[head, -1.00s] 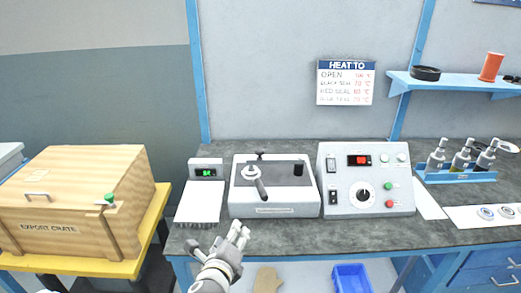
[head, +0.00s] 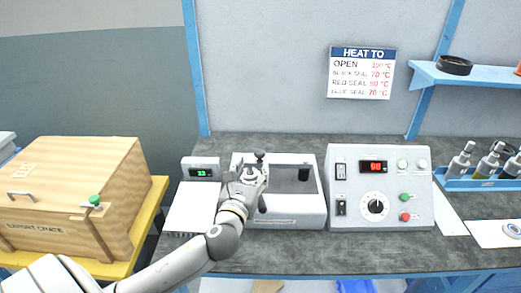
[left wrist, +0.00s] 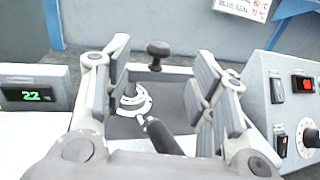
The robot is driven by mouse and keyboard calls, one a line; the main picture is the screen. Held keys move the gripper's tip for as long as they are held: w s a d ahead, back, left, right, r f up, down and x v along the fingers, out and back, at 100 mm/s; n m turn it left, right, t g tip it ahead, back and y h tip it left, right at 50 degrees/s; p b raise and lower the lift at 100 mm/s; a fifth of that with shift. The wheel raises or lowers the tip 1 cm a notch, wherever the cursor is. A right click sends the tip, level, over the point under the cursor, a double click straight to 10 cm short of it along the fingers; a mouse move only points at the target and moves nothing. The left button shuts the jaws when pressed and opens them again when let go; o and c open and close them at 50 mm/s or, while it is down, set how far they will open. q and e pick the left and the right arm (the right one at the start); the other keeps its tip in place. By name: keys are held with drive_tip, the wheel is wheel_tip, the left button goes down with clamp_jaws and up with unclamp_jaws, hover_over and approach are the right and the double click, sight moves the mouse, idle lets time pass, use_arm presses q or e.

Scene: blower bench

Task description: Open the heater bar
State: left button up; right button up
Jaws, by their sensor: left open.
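The heater bar is not plainly distinguishable; a light grey bench unit (head: 288,222) with a dark top stands mid-bench. It carries a round pale fitting with a black lever (left wrist: 164,136) and a black T-shaped knob (head: 260,154) at its back edge. The knob (left wrist: 158,49) also shows in the left wrist view. My left gripper (head: 250,176) is open above the left part of the unit. In the left wrist view its fingers (left wrist: 155,85) stand either side of the fitting and lever, with nothing gripped. In the head view the gripper hides most of the lever. My right gripper is not in view.
A control box (head: 380,222) with a red display, dial and buttons stands right of the unit. A small green readout (head: 202,173) and a white pad (head: 190,208) are to its left. A wooden crate (head: 75,185) is at far left; bottles (head: 488,162) stand in a blue rack at right.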

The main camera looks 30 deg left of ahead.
sight(258, 156)
use_arm(q)
drive_tip(key=x, duration=0.5)
drive_tip(key=shift+w, duration=0.15)
drive_tip(key=x, duration=0.2)
drive_tip(key=shift+w+a+p, duration=0.1)
drive_tip(key=shift+w+p, duration=0.2)
drive_tip(key=shift+w+a+f, duration=0.1)
drive_tip(key=shift+w, duration=0.2)
drive_tip(key=shift+c, duration=1.4)
drive_tip(key=c, duration=0.7)
clamp_jaws()
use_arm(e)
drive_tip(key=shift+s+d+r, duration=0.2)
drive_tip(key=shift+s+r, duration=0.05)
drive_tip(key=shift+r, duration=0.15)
